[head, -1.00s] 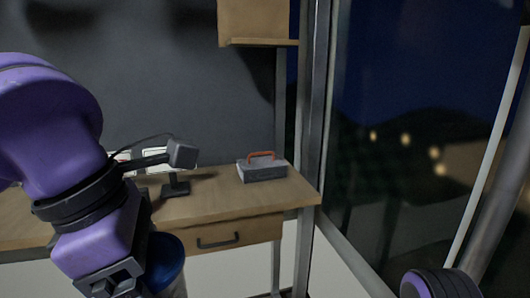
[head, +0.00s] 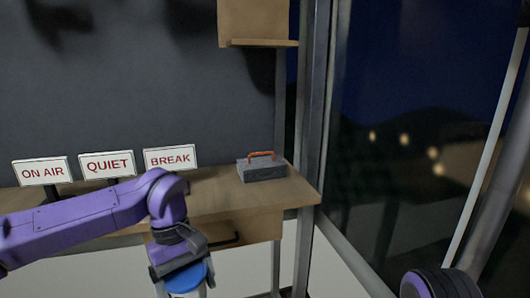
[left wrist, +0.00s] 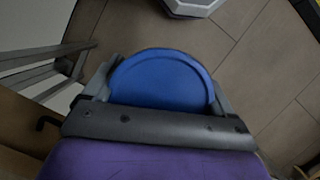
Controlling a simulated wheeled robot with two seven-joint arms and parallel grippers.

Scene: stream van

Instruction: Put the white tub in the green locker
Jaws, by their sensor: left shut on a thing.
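My left gripper (head: 184,284) is shut on a round tub with a blue lid (head: 188,278) and a pale body, which I take to be the white tub. The blue lid also fills the space between the fingers in the left wrist view (left wrist: 162,82). The tub's body is mostly hidden under the lid and gripper. It is held in front of the desk, below the desk top's edge. No green locker shows in either view. My right gripper is out of view.
A wooden desk (head: 225,200) with a drawer stands ahead. It bears ON AIR (head: 41,171), QUIET (head: 107,165) and BREAK (head: 170,158) signs and a grey box with an orange handle (head: 262,170). A pale angular object (left wrist: 193,6) stands on the tiled floor.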

